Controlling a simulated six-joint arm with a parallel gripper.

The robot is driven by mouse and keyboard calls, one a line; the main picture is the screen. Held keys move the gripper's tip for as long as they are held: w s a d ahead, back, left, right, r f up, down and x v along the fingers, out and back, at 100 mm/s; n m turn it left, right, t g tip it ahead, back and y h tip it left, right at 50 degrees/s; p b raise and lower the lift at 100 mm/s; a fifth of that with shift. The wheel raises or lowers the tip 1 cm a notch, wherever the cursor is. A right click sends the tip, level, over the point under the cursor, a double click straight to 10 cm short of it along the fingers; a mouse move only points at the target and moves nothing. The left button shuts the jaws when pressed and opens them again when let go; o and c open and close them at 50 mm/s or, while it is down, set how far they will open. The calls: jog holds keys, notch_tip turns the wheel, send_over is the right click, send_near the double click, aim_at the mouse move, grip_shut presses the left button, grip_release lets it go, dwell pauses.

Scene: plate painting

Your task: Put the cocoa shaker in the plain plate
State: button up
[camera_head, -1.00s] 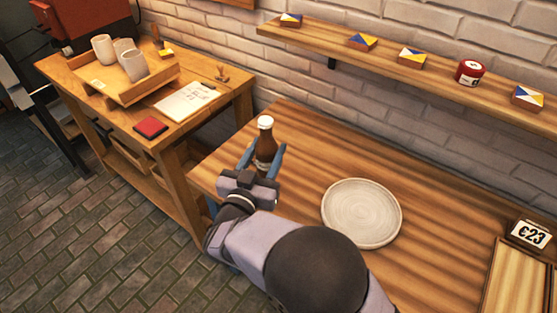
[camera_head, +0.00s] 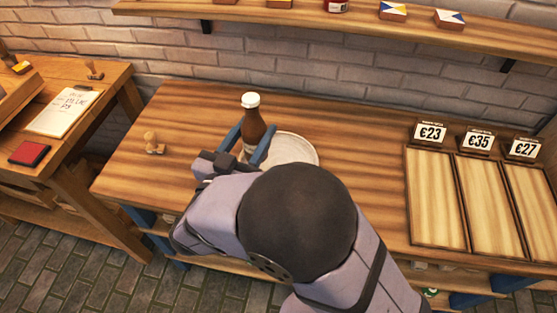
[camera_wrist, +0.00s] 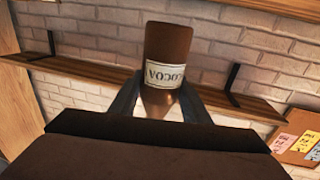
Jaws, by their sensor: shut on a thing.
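The cocoa shaker (camera_head: 252,126) is a brown bottle with a white cap. My gripper (camera_head: 248,143) is shut on it, with one blue finger on each side, and holds it upright. The plain plate (camera_head: 298,150) is a pale round plate on the wooden table. The shaker overlaps its left side in the head view; its height above the plate cannot be told. My arm hides the plate's near part. In the wrist view, the shaker (camera_wrist: 168,50) shows its cream COCOA label upside down between the fingers (camera_wrist: 160,105).
A small wooden stamp (camera_head: 153,146) stands on the table's left part. Price signs (camera_head: 478,139) and light wooden trays (camera_head: 437,200) fill the right end. A wall shelf (camera_head: 330,22) with small boxes runs behind. A side table (camera_head: 95,95) stands at left.

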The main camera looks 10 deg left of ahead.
jog(key=shift+s+d+r+m+h, duration=0.15)
jog(key=shift+d+r+m+h, duration=0.15)
jog(key=shift+d+h, duration=0.3)
jog(key=shift+f, duration=4.95)
jog(key=shift+f, duration=0.15)
jog(key=o, duration=1.4)
jog(key=shift+o, duration=0.2)
jog(key=b+v, duration=0.2)
jog(key=v, duration=1)
jog(key=shift+d+r, duration=0.1)
jog(key=shift+r, duration=0.1)
jog(key=shift+y, duration=0.3)
